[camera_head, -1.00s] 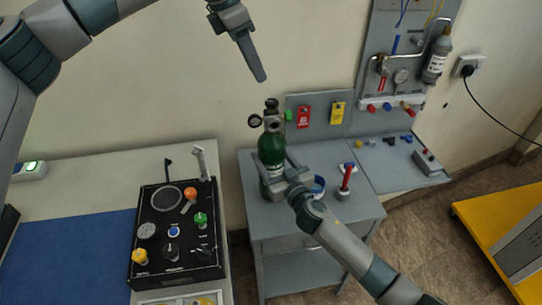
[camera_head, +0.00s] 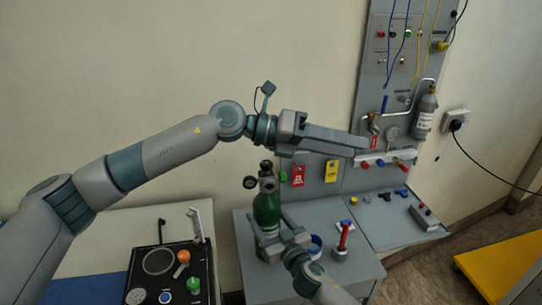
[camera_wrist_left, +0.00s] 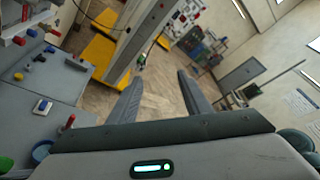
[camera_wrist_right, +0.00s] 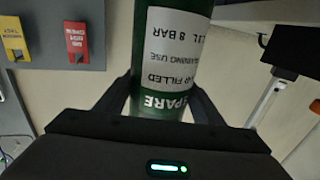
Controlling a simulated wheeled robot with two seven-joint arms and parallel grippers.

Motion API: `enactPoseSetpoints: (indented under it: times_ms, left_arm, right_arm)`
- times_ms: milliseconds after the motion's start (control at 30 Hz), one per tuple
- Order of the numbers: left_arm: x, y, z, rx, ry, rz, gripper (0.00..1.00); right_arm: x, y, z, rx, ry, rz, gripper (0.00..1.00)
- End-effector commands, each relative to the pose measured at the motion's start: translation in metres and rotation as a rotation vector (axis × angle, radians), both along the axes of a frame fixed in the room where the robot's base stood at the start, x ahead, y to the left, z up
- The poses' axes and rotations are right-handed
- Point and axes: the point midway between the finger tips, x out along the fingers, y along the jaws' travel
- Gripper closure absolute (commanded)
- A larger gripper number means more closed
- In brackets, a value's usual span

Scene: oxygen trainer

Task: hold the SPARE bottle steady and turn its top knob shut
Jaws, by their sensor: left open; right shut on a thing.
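In the right wrist view the bottle's white label (camera_wrist_right: 172,60) reads SPARE between the fingers. My left gripper (camera_head: 335,143) is open and empty, above and to the right of the bottle, its fingers pointing right. In the left wrist view its two fingers (camera_wrist_left: 158,100) are apart with nothing between them; the bottle is not visible there.
Red (camera_head: 298,173) and yellow (camera_head: 331,171) tags hang on the panel behind the bottle. A wall panel (camera_head: 410,60) with a small grey cylinder (camera_head: 425,111) is at right. A black control box (camera_head: 172,272) stands at left. A red-handled item (camera_head: 343,236) stands on the cart.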

Motion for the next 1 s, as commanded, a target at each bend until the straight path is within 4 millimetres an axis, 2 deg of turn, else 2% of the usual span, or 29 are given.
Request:
enactPoseSetpoints:
  times_ms: [100,267,400,533,633,767,867,1000]
  left_arm:
    - [-0.009,-0.009,0.015,-0.176,0.166,0.055,0.56]
    - [-0.009,-0.007,0.036,-0.401,0.404,0.14,0.56]
    - [-0.001,0.007,0.047,-0.586,0.625,0.22,0.56]
    - [0.011,0.027,0.048,-0.747,0.838,0.3,0.56]
    - [0.022,0.047,0.041,-0.866,1.003,0.367,0.56]
    - [0.035,0.075,0.021,-1.013,1.222,0.46,0.56]
    - [0.043,0.099,-0.001,-1.121,1.387,0.538,0.56]
    - [0.048,0.131,-0.04,-1.261,1.609,0.655,0.56]
  right_arm:
    - [0.0,0.0,-0.001,-0.001,0.0,-0.001,1.0]
    - [0.0,0.0,-0.001,-0.001,0.0,-0.001,1.0]
    - [0.0,0.0,-0.001,-0.001,0.0,-0.001,1.0]
    - [0.0,0.0,-0.001,-0.001,0.0,-0.001,1.0]
    - [0.0,0.0,-0.001,-0.001,0.0,-0.001,1.0]
    - [0.0,0.0,-0.001,-0.001,0.0,-0.001,1.0]
    - [0.0,0.0,-0.001,-0.001,0.0,-0.001,1.0]
    - [0.0,0.0,-0.001,-0.002,0.001,-0.001,1.0]
